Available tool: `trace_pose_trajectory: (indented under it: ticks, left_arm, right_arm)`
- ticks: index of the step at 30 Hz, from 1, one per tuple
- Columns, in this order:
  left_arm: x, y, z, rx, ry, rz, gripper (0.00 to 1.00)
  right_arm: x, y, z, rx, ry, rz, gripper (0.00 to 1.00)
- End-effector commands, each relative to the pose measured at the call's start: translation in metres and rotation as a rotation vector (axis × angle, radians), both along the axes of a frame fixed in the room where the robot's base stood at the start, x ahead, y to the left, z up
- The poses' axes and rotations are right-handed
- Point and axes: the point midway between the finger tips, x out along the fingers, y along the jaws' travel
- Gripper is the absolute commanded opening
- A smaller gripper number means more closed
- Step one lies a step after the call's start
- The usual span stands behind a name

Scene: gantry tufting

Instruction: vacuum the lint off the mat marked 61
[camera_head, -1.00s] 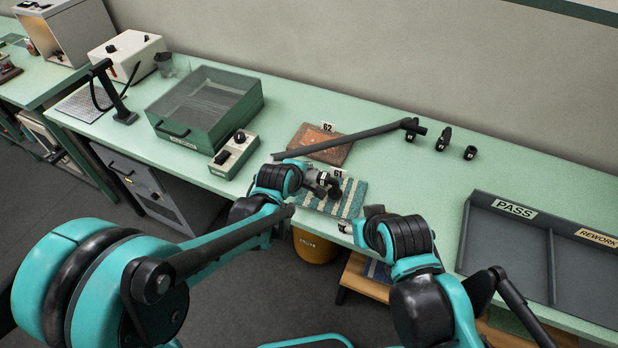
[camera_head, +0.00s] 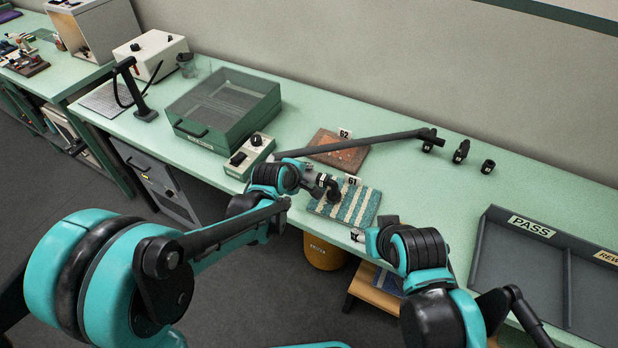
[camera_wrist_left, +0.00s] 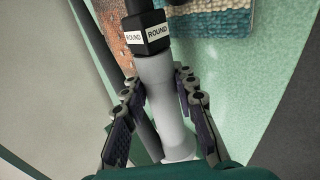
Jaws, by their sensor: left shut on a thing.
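The mat marked 61 (camera_head: 370,209), striped blue and cream, lies near the bench's front edge; part of it shows in the left wrist view (camera_wrist_left: 222,22). My left gripper (camera_head: 312,181) is shut on a pale grey vacuum handle (camera_wrist_left: 160,85). Its black nozzle (camera_head: 332,191), with a block labelled ROUND (camera_wrist_left: 147,36) in the left wrist view, is at the mat's left part. I cannot tell whether it touches the mat. Lint is too small to make out. My right gripper (camera_head: 358,236) is at the front edge, below the mat; its jaws are unclear.
A rust-coloured mat marked 62 (camera_head: 328,138) lies behind, with a long dark tube (camera_head: 360,143) crossing above it. Black nozzles (camera_head: 461,151) stand at the back. A switch box (camera_head: 249,156) and green lidded box (camera_head: 222,108) are left; a PASS tray (camera_head: 515,262) is right.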

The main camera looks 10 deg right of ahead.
Motion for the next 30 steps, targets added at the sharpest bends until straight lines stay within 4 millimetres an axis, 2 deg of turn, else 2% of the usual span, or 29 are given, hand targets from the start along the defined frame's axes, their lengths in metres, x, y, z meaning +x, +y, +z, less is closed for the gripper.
trace_pose_trajectory:
  ticks: [11, 30]
  left_arm:
    - [-0.009, 0.027, 0.001, 0.0, -0.001, 0.001, 0.0]
    - [-0.008, 0.025, 0.051, 0.0, -0.001, -0.001, 0.0]
  right_arm:
    - [0.0, 0.0, 0.0, 0.0, 0.0, 0.0, 0.48]
    - [0.0, 0.0, 0.038, 0.0, 0.0, 0.0, 0.48]
